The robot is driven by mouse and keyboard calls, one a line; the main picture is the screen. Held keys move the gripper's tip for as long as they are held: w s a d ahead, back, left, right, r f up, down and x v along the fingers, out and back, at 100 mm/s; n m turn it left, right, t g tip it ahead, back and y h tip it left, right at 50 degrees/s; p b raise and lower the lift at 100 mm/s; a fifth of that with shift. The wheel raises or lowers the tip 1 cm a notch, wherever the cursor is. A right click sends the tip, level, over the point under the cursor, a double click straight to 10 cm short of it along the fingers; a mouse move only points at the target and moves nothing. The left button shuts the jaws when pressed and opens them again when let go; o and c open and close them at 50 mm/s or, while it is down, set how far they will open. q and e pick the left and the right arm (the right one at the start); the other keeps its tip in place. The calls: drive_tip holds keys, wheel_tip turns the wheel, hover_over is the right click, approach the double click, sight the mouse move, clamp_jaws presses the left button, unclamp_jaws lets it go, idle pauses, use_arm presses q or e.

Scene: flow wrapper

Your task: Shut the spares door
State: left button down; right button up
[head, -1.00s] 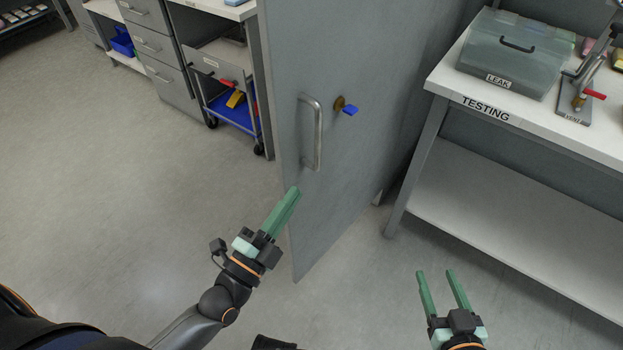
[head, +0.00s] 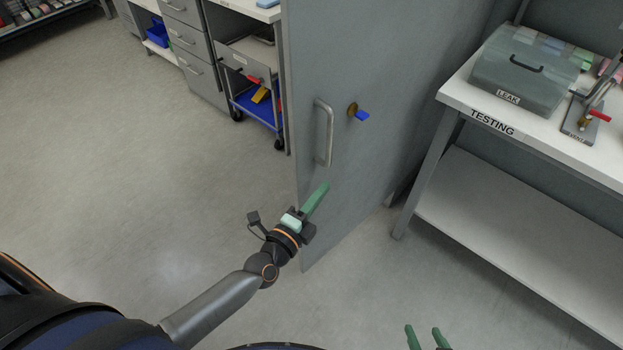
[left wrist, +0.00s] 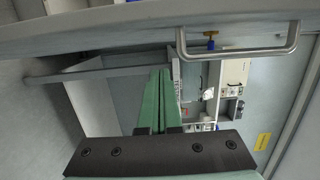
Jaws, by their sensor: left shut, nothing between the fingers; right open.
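The grey door (head: 380,90) stands open in the middle of the head view, its free edge towards me. It has a vertical metal bar handle (head: 325,132) and a brass lock with a blue key (head: 358,112). The handle also crosses the top of the left wrist view (left wrist: 237,51). My left gripper (head: 324,188) is shut and empty, its fingers just below the handle in the head view; whether they touch the door I cannot tell. The shut fingers also show in the left wrist view (left wrist: 160,78). My right gripper (head: 424,330) is open and empty at the bottom edge, partly cut off.
A white-topped testing bench (head: 475,108) with a grey leak box (head: 525,75) stands right of the door. Drawers (head: 190,45) and a trolley with a blue tray (head: 258,112) stand beyond the door's free edge. The floor at left is clear.

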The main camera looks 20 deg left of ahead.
sight(310, 178)
use_arm(q)
drive_tip(key=shift+w+a+b, duration=0.55)
drive_tip(key=shift+w+a, duration=0.95)
drive_tip(key=shift+a, duration=0.2)
drive_tip(key=shift+a, duration=0.15)
